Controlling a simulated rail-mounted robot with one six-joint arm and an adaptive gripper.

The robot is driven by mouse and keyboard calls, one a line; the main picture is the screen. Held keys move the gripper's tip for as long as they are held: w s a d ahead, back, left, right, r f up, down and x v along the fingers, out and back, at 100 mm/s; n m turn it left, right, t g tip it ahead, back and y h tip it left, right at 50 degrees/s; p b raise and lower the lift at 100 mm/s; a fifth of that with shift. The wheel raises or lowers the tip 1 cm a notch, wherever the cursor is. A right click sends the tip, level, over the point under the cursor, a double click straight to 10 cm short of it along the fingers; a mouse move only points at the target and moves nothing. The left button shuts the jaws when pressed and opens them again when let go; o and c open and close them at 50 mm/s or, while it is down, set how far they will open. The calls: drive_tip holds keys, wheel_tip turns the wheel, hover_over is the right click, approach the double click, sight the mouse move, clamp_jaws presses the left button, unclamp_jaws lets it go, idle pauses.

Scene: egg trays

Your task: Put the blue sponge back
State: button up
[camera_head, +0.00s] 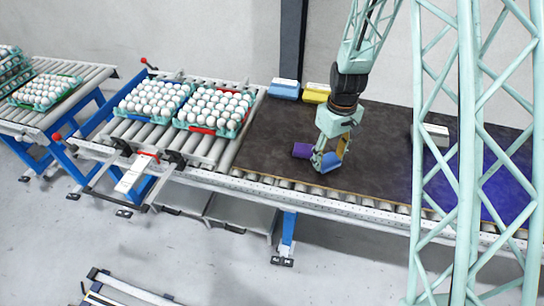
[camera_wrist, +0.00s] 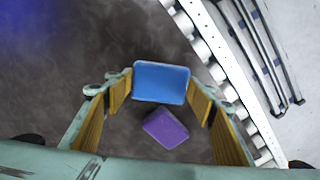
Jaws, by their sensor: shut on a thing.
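The blue sponge (camera_head: 331,164) is between the fingers of my gripper (camera_head: 330,158), low over the dark mat (camera_head: 265,145). In the wrist view the blue sponge (camera_wrist: 161,82) spans between the fingertips, and my gripper (camera_wrist: 160,94) is shut on it. I cannot tell whether the sponge touches the mat. A purple sponge (camera_head: 301,150) lies on the mat just left of my gripper; it also shows in the wrist view (camera_wrist: 166,128). A blue box with a white top (camera_head: 284,91) stands at the mat's back edge.
A yellow box (camera_head: 316,94) stands right of the blue box. Egg trays (camera_head: 183,123) full of white eggs are on the roller conveyor (camera_head: 210,148) at left. A pale item (camera_head: 436,135) sits behind the lattice column. The mat between my gripper and the boxes looks mostly clear.

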drive_tip(key=s+a+r+n+p, duration=0.2)
drive_tip(key=s+a+n+p, duration=0.1)
drive_tip(key=s+a+n, duration=0.4)
drive_tip(key=shift+a+r+n, duration=0.3)
drive_tip(key=shift+a+n, duration=0.8)
drive_tip(key=shift+a, duration=0.65)
drive_tip(key=shift+w+a, duration=0.1)
drive_tip(key=shift+w, duration=0.1)
drive_tip(key=w+a, duration=0.3)
drive_tip(key=w, duration=0.1)
drive_tip(key=w+a+f, duration=0.1)
drive_tip(key=w+a, duration=0.2)
drive_tip(key=w, duration=0.1)
drive_tip(key=w+a+p, duration=0.1)
drive_tip(key=w+a, duration=0.2)
drive_tip(key=w, duration=0.1)
drive_tip(key=shift+w+a+f, duration=0.15)
drive_tip(key=shift+a+f, duration=0.1)
drive_tip(key=shift+a, duration=0.15)
drive_tip(key=shift+f, duration=0.1)
drive_tip(key=shift+f, duration=1.65)
drive_tip(key=shift+f, duration=0.1)
